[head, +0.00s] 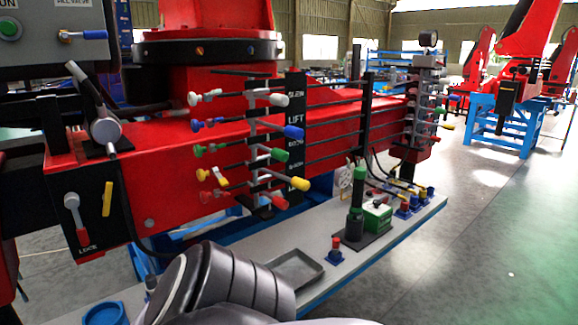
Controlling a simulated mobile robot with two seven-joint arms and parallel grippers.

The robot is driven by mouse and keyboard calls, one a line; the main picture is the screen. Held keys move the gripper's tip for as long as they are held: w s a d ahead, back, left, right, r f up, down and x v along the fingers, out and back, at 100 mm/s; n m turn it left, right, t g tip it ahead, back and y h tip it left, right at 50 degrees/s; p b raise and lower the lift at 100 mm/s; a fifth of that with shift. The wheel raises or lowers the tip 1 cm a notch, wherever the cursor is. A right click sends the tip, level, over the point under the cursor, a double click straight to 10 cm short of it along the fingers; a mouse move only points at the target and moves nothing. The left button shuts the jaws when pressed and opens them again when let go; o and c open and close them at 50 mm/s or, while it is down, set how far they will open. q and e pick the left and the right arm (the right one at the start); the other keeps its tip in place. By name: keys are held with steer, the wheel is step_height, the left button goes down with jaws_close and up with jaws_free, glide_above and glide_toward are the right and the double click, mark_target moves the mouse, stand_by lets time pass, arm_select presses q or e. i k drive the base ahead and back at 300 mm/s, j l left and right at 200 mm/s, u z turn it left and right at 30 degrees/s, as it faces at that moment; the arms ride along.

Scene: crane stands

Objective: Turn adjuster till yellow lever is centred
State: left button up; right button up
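A valve bank on the red crane beam carries a column of levers. Its lowest right-hand lever has a yellow knob (301,184) and slants a little down to the right. Above it are a green knob (279,155), a blue knob (293,132) and a white knob (278,100). On the bank's left side are smaller knobs, among them a red one (205,197) with a yellow piece (220,178) near it. I cannot tell which part is the adjuster. A grey link of my arm fills the bottom centre. Neither gripper shows.
A grey bench (400,218) below holds a shallow tray (292,270), a green bottle-like item (358,190), a green box (377,215) and several small red-and-blue items. A second lever bank (420,100) stands at the right end. Open floor (500,230) lies to the right.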

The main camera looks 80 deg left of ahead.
mark_target(201, 175)
steer(key=i+u, duration=0.15)
steer(key=u, duration=0.35)
steer(key=i+l+u, duration=0.1)
steer(key=u, duration=0.4)
steer(key=i, duration=0.05)
